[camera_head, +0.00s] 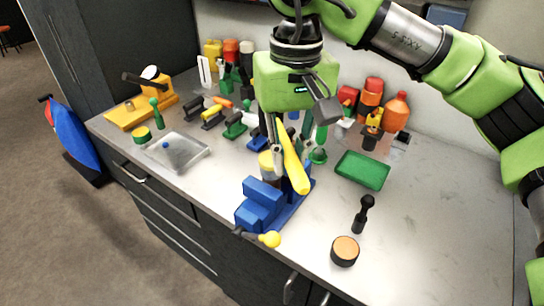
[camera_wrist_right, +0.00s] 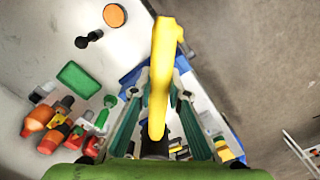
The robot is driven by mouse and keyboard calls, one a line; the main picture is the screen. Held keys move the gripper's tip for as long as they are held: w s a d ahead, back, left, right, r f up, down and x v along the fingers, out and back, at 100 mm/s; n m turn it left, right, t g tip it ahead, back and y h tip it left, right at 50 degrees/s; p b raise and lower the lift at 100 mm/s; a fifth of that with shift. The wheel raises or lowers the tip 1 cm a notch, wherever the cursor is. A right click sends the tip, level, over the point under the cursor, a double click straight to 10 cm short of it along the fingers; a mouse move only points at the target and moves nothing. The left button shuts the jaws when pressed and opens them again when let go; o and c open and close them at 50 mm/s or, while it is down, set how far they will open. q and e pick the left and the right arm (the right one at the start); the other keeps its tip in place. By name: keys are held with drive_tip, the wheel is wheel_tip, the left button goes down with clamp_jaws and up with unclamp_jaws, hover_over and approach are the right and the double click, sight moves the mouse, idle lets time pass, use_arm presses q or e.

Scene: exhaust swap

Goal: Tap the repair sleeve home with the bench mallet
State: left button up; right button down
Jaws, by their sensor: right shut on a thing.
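My right gripper (camera_head: 280,158) points down over the blue vise (camera_head: 264,200). It is shut on a long yellow tool (camera_head: 295,172), likely the bench mallet, tilted with its lower end beside the vise. In the right wrist view the yellow tool (camera_wrist_right: 159,85) runs between the fingers of the right gripper (camera_wrist_right: 160,95). My left gripper is out of view.
A green tray (camera_head: 362,170), a black upright tool (camera_head: 362,213) and an orange-topped round block (camera_head: 344,251) stand to the right. A clear tray (camera_head: 178,152) lies left. Bottles (camera_head: 396,112) and tools crowd the back. The right front worktop is mostly free.

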wheel_tip(320, 180, down, 9)
drive_tip(key=b, duration=0.7)
wheel_tip(320, 180, up, 7)
drive_tip(key=p, duration=0.4)
drive_tip(key=shift+f, duration=0.15)
drive_tip(key=shift+w+p, duration=0.1)
drive_tip(key=shift+p, duration=0.2)
drive_tip(key=shift+r+p, duration=0.6)
drive_tip(key=shift+r, duration=0.35)
